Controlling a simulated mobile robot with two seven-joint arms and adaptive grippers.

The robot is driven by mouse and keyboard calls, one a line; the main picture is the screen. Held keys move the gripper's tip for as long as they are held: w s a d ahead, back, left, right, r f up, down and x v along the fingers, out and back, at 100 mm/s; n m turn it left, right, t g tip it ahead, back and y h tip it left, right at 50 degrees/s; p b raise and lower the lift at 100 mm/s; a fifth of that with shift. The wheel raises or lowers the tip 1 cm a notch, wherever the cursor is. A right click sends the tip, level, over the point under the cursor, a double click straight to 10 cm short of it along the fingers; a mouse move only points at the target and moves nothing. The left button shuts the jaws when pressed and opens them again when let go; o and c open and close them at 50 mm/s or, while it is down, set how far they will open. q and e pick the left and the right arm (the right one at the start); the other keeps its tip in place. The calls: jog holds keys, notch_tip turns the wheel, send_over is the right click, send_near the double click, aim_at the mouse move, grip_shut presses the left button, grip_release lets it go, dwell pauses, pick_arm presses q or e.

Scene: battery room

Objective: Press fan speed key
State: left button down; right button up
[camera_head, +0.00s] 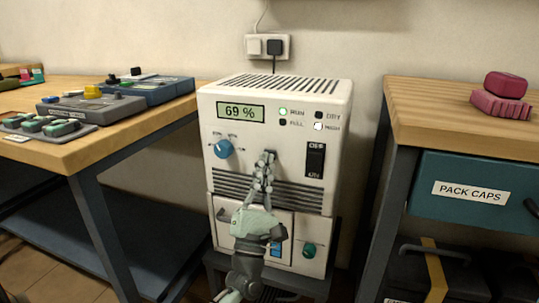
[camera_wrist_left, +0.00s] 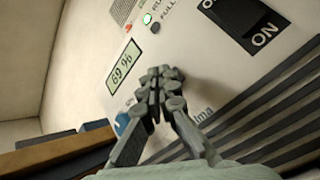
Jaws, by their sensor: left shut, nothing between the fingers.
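A white cabinet unit (camera_head: 335,115) stands between two tables, with a display (camera_head: 241,112) reading 69 %. My left gripper (camera_head: 266,158) is shut and empty, its fingertips in front of the panel, right of the blue knob (camera_head: 223,149) and left of the black rocker switch (camera_head: 315,161). The left wrist view shows the shut fingertips (camera_wrist_left: 161,76) close to the panel; whether they touch it I cannot tell. No fan speed key can be made out; the panel behind the fingers is hidden. The switch (camera_wrist_left: 245,18) shows ON in the left wrist view. My right gripper is not in view.
The RUN lamp (camera_head: 283,111) is green, and a lower right lamp (camera_head: 318,126) is white. Dark louvres (camera_head: 300,194) run below the fingertips. A wooden table (camera_head: 150,120) with devices stands left; another (camera_head: 430,105) with a drawer stands right.

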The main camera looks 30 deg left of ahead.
pick_arm(q)
jog(key=shift+s+d, duration=0.1)
jog(key=shift+s, duration=0.25)
jog(key=shift+s+d+p, duration=0.1)
jog(key=shift+s+d, duration=0.1)
jog(key=shift+s, duration=0.6)
jog(key=shift+s+d+p, duration=0.15)
jog(key=shift+s+d, duration=0.05)
jog(key=shift+s, duration=0.6)
jog(key=shift+s+d+p, duration=0.1)
jog(key=shift+s+d, duration=0.1)
jog(key=shift+s, duration=0.6)
